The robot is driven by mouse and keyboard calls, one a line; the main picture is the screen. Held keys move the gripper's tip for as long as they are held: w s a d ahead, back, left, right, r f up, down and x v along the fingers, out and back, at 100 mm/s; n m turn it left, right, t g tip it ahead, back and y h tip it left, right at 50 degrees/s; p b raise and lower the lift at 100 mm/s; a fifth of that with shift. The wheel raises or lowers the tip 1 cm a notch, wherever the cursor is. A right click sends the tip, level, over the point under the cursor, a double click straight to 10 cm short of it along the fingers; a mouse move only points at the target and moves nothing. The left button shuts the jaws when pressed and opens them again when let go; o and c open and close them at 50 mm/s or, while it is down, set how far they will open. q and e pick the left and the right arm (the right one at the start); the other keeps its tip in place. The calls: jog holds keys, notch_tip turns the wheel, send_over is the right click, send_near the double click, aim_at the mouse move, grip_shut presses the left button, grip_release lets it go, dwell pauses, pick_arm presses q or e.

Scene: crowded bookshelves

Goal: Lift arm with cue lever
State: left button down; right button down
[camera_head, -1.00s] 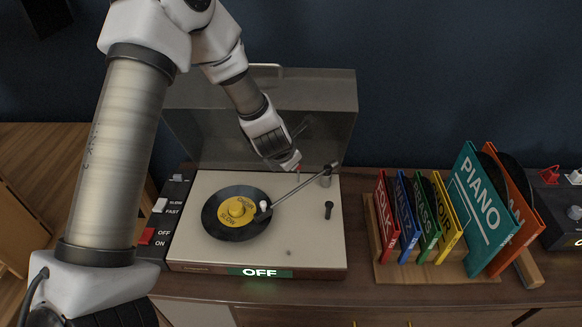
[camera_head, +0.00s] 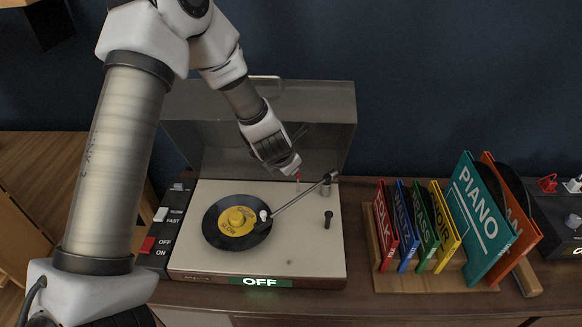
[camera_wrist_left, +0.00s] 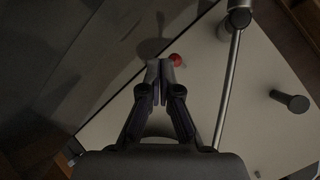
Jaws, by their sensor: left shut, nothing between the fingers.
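The record player (camera_head: 290,255) stands open in the head view, with a black record with a yellow label (camera_head: 237,222) on it. The silver tonearm (camera_head: 300,202) reaches from its pivot at the back right to the record, its head over the record. The cue lever (camera_head: 298,178) is a small red-tipped post left of the pivot; its red tip also shows in the wrist view (camera_wrist_left: 175,59). My left gripper (camera_head: 294,168) is shut and empty, its fingertips (camera_wrist_left: 160,68) close beside the red tip; I cannot tell if they touch. The lit sign reads OFF. My right gripper is not in view.
The raised lid (camera_head: 325,115) stands behind the deck. A dark knob (camera_head: 328,217) is at the deck's right. Switches (camera_head: 149,244) are at the left. A wooden rack (camera_head: 390,285) of coloured record sleeves stands to the right.

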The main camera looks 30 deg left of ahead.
pick_arm(q)
jog(key=s+d, duration=0.1)
jog(key=s, duration=0.3)
jog(key=s+d+r, duration=0.1)
jog(key=s, duration=0.4)
jog(key=s+d+r, duration=0.1)
jog(key=s, duration=0.3)
jog(key=shift+s+d+r, duration=0.15)
jog(key=shift+r, duration=0.1)
jog(key=shift+f, duration=0.1)
